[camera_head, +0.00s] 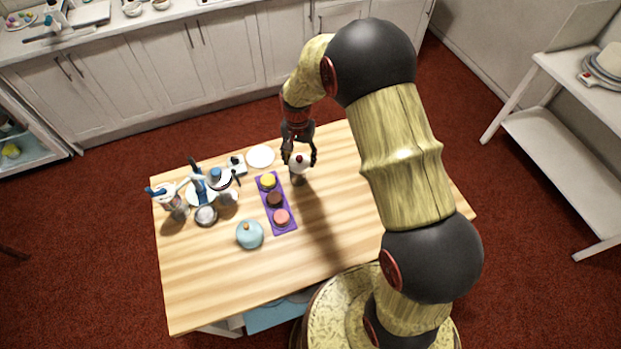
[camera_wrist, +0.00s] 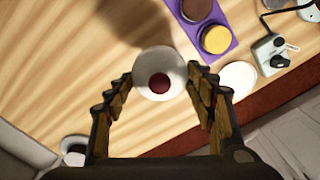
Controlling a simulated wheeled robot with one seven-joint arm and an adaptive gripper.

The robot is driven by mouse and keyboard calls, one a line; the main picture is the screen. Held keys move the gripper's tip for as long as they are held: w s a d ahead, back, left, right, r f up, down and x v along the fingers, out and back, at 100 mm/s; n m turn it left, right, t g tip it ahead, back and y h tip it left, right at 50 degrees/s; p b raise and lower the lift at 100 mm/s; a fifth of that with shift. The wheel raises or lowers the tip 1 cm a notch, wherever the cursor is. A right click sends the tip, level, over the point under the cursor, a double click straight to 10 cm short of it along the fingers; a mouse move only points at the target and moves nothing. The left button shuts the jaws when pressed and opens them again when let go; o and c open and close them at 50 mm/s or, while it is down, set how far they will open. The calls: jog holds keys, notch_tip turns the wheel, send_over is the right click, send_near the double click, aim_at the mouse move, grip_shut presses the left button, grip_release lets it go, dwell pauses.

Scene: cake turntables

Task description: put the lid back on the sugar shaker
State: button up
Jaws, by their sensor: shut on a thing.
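My gripper (camera_head: 299,155) is shut on a white round piece with a dark red knob (camera_wrist: 159,75), which looks like the lid. The lid (camera_head: 299,164) is over the table, just right of the purple tray in the head view. A small brownish body (camera_head: 299,180) shows directly beneath it; it may be the sugar shaker, but I cannot tell whether the two touch. In the wrist view the lid fills the space between both fingertips (camera_wrist: 160,82) and hides whatever is under it.
The purple tray (camera_head: 285,228) holds yellow, brown and pink round cakes. A light blue pot (camera_head: 250,236) stands nearer. Jars and utensils crowd the left, including a grey round container (camera_head: 206,216). A white plate (camera_head: 260,157) lies at the back. The table's front is clear.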

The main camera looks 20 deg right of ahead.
aim_at(297, 157)
jog(key=w, duration=0.1)
jog(key=w+r, duration=0.1)
jog(key=w, duration=0.1)
jog(key=shift+w+r, duration=0.15)
jog(key=shift+r, duration=0.2)
jog(key=shift+f, duration=0.2)
jog(key=shift+f+b, duration=1.5)
jog(key=shift+f, duration=0.65)
jog(key=shift+f+b, duration=0.35)
jog(key=shift+f, duration=0.85)
dwell(1.1)
jog(key=shift+s, duration=0.2)
jog(key=o, duration=0.8)
jog(key=o, duration=0.4)
jog(key=o, duration=0.3)
jog(key=shift+o, duration=0.2)
